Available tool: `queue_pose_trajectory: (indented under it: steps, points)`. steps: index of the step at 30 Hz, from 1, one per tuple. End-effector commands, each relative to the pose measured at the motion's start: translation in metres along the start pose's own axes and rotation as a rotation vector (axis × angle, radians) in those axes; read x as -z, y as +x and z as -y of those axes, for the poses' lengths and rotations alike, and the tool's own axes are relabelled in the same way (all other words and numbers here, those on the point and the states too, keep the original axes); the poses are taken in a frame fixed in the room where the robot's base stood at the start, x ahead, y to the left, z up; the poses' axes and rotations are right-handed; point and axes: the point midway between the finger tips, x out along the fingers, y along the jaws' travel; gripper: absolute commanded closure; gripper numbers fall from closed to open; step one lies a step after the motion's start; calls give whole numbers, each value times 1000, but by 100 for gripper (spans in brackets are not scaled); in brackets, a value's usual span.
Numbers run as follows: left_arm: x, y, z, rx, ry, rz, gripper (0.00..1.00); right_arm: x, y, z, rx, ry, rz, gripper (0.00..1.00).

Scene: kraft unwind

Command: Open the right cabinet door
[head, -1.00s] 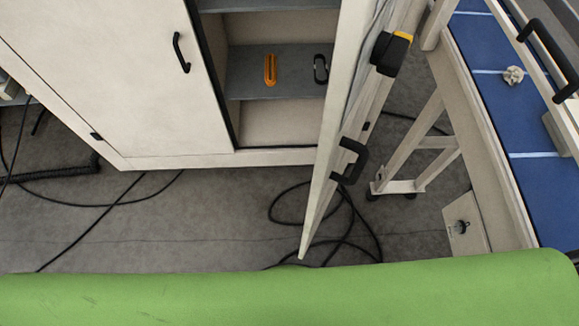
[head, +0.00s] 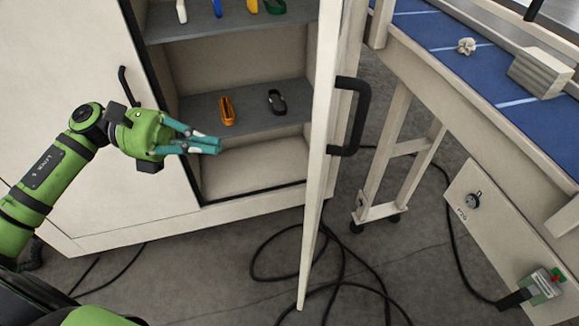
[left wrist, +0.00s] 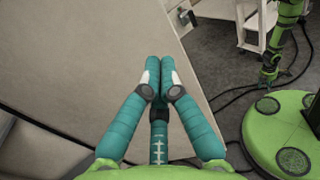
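The right cabinet door (head: 318,170) stands swung open, seen nearly edge-on in the head view. Its black bar handle (head: 352,115) is on the outer face, to the right of the door. My left gripper (head: 218,147) is in front of the cabinet opening, left of the door and apart from its handle. In the left wrist view my left gripper (left wrist: 159,66) has its teal fingertips together with nothing visible between them. A pale panel (left wrist: 100,50) fills much of that view behind the fingers. A green arm of mine shows at upper right there; its gripper is too small to read.
The closed left door (head: 75,90) has a black handle (head: 128,86). An orange item (head: 226,110) and a black item (head: 277,102) lie on the shelf. A table with a blue top (head: 435,35) stands right of the open door. Cables (head: 290,277) lie on the floor below.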

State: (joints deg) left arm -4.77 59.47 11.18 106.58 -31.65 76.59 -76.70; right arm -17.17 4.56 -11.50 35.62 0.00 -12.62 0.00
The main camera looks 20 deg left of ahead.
Motion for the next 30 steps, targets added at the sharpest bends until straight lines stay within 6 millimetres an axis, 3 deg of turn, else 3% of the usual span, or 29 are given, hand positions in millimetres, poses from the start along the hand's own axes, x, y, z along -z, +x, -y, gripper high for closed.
queue_pose_trajectory:
  steps: [5, 18, 24, 30]
  points:
    - [-6, 26, 1, 5, 3, 3, 100, 9, -16, -1, -1, 1, -13, 60]
    - [-8, 114, 0, 1, -1, 6, 100, 4, -59, -1, 0, 1, 2, 60]
    - [-4, 132, -1, -2, -1, 5, 100, 4, -67, -1, 0, 1, 4, 60]
    - [-2, 136, -1, -2, -2, 4, 100, 4, -67, -1, 0, 2, 4, 60]
